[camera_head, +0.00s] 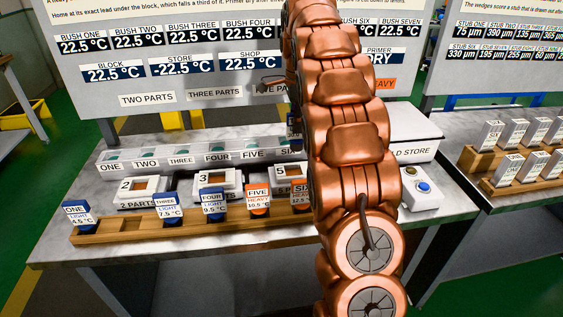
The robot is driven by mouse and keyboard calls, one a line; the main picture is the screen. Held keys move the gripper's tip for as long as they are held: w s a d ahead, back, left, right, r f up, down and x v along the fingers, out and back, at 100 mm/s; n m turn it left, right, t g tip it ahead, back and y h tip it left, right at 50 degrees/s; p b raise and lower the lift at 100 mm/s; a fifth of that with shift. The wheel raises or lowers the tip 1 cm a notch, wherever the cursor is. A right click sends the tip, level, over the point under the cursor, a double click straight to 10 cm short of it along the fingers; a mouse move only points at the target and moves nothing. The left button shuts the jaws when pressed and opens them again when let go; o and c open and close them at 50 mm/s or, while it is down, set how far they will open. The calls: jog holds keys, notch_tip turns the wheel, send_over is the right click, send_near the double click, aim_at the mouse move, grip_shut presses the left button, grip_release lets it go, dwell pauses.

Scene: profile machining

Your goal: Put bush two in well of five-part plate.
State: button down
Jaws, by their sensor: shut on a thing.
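The five-part plate (279,174), a white block marked 5, stands on the bench with a brown-rimmed well, its right side close to my arm. A blue piece with a pale label, which appears to be bush two (294,128), shows at the left edge of my arm, above and behind the plate. My gripper is mostly hidden behind my copper arm; it holds this piece, and its fingers cannot be made out.
Bushes four (212,205) and five (258,201) and another heavy bush (301,198) stand in the rack. Two-part (124,187) and three-part (193,185) plates stand left of the five-part plate. A grey numbered tray (160,160) lies behind. The cold store (415,150) and button box (420,195) are at right.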

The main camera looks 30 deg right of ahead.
jog(key=shift+w, duration=0.25)
jog(key=shift+w+f, duration=0.1)
jog(key=shift+f, duration=0.05)
jog(key=shift+f+p, duration=1.3)
jog(key=shift+f, duration=3.5)
jog(key=shift+f, duration=0.15)
jog(key=c, duration=1.1)
grip_release()
notch_tip(320, 180, up, 12)
jog(key=shift+f+b, duration=0.25)
jog(key=shift+b, duration=0.95)
jog(key=shift+a+r, duration=0.1)
jog(key=shift+r, duration=0.3)
